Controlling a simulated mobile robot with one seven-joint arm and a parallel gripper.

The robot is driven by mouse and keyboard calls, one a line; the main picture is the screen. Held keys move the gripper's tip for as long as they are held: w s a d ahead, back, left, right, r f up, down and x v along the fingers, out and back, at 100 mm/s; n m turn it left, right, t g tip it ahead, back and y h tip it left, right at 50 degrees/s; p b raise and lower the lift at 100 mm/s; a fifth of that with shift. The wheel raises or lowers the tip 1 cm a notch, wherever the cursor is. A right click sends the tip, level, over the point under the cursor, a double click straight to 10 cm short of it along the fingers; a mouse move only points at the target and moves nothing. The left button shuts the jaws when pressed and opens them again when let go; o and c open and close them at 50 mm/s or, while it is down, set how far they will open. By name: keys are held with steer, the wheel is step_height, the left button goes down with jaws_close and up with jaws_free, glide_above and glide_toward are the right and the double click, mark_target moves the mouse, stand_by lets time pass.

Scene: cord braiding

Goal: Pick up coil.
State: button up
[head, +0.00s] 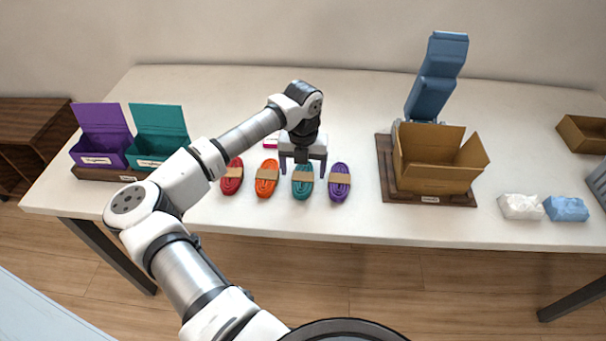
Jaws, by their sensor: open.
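Cord coils lie in a row near the table's front edge, each with a tan paper band: a red coil (231,184), an orange coil (265,187), a teal coil (302,189) and a purple coil (340,190). My gripper (303,171) points down with its two fingers apart at the teal coil, open. In this view the fingertips overlap the teal coil's upper part. I cannot tell whether they touch it. The coil's far end is partly hidden by the gripper.
A purple box (88,159) and a teal box (148,163) stand open at the left. An open cardboard box (433,180) stands on a brown board (384,158) at the right, with a blue stand (436,80) behind. White (520,207) and blue (566,209) packs lie farther right.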

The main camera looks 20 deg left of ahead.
steer(key=shift+f, duration=1)
steer(key=c, duration=1.1)
steer(key=shift+r, duration=0.1)
steer(key=shift+c, duration=0.2)
